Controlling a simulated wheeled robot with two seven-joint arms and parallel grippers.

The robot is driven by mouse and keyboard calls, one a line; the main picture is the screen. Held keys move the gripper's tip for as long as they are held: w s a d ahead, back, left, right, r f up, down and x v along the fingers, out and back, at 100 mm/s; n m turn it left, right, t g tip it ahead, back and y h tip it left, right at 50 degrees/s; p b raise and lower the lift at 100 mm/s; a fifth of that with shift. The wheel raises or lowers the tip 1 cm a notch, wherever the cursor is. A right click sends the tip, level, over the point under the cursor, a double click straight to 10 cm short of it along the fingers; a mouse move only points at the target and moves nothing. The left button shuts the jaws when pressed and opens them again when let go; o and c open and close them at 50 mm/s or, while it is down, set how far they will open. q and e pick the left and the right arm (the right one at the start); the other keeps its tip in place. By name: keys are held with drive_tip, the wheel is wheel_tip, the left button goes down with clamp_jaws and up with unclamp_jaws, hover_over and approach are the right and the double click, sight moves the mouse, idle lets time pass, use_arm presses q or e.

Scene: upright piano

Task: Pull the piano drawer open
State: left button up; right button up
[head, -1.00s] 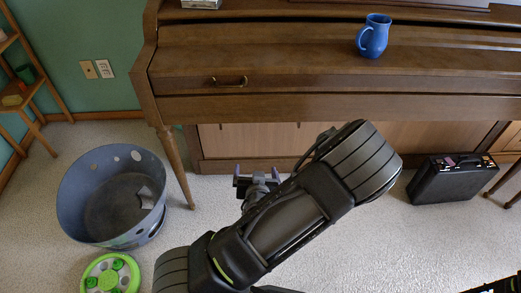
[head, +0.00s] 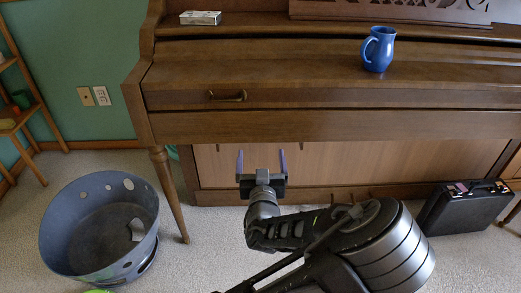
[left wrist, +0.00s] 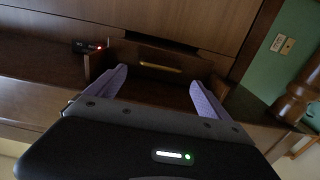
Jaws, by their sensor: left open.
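The brown upright piano (head: 330,125) spans the head view. A brass handle (head: 227,96) sits on the left part of its front strip, which looks closed in line with the piano front. My left gripper (head: 261,163) is open and empty, its two purple fingers pointing towards the piano. In the head view it shows below and slightly right of the handle, apart from it. In the left wrist view a brass handle (left wrist: 160,67) on a dark panel shows beyond and between the open fingers (left wrist: 157,95). My right gripper is out of view.
A blue mug (head: 379,50) and a small box (head: 200,18) stand on the piano. A grey-blue bin (head: 75,240) is on the carpet beside the piano's left leg (head: 169,195). A wooden shelf (head: 30,105) stands far left.

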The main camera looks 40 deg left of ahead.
use_arm(q)
drive_tip(key=b+x, duration=0.1)
drive_tip(key=x, duration=0.4)
drive_tip(key=shift+w+a, duration=0.15)
drive_tip(key=shift+a, duration=0.05)
drive_tip(key=shift+d, duration=0.1)
drive_tip(key=c, duration=1.8)
drive_tip(key=shift+c, duration=0.2)
drive_tip(key=shift+d, duration=0.1)
